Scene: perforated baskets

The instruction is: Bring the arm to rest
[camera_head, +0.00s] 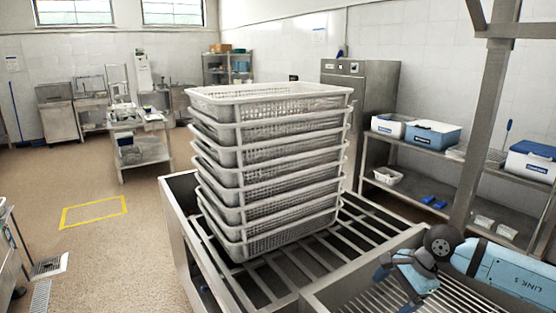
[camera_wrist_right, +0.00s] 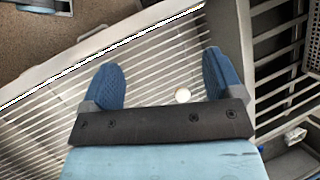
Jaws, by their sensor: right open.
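My right arm comes in at the lower right of the head view. Its gripper (camera_head: 396,288) is over the slatted metal rack beside the stack of baskets, apart from the stack. In the right wrist view the two blue fingers of my right gripper (camera_wrist_right: 163,78) stand wide apart with nothing between them but the slats below. A tall stack of grey perforated baskets (camera_head: 268,150) stands upright on the rack (camera_head: 365,235). My left gripper and arm are not in view.
A metal post (camera_head: 486,125) rises close behind my right arm. Shelves on the right hold blue and white boxes (camera_head: 433,134). A small round white spot (camera_wrist_right: 182,95) shows under the gripper. The floor at left is open, with a yellow marked rectangle (camera_head: 94,212).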

